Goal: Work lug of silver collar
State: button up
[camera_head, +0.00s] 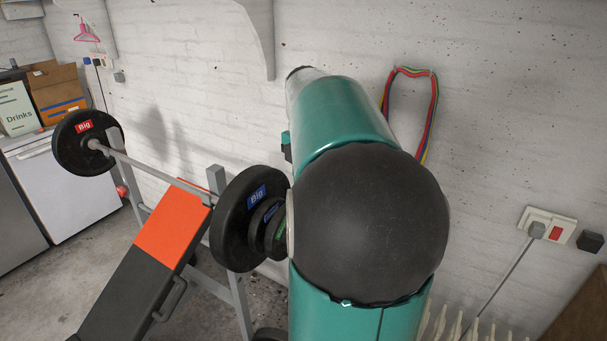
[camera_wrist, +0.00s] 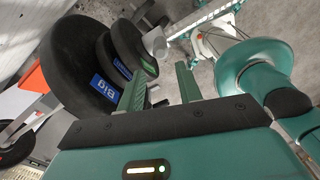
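A pale grey cylinder (camera_wrist: 154,42), which looks like the silver collar or the bar's end, sticks out past the smallest weight plate in the wrist view. Its lug cannot be made out clearly. My gripper (camera_wrist: 161,70) is open, with its two green fingers apart and the cylinder's end just beyond and between their tips. I see no contact. The plates (camera_wrist: 78,68) stand to the left of the fingers. In the head view my arm hides the gripper and the bar's near end, while the barbell's near plates (camera_head: 234,228) show beside it.
The barbell's bar (camera_head: 150,170) rests on a rack above a bench with an orange and black pad (camera_head: 172,235). The far plate (camera_head: 75,142) is at left. A white brick wall (camera_head: 500,110) with a socket (camera_head: 548,225) and hanging striped band (camera_head: 434,105) stands behind.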

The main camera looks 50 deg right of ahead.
notch_tip(320, 180, down, 12)
jog(key=shift+f, duration=0.2)
dwell(0.4)
grip_shut()
jog(key=shift+w+a+h, duration=0.2)
jog(key=shift+a+h, duration=0.25)
jog(key=shift+h, duration=0.15)
jog(key=a+h, duration=0.1)
jog(key=h, duration=0.1)
jog(key=shift+a+f+h, duration=0.1)
jog(key=shift+h, duration=0.2)
jog(key=shift+a+f+t+h, duration=0.15)
jog(key=shift+a+t+h, duration=0.2)
jog(key=shift+h, duration=0.45)
jog(key=shift+s+a+f+h, duration=0.1)
jog(key=shift+a+f+h, duration=0.2)
jog(key=shift+h, duration=0.65)
jog(key=shift+s+a+f+h, duration=0.1)
jog(key=shift+a+f+h, duration=0.2)
jog(key=shift+h, duration=0.65)
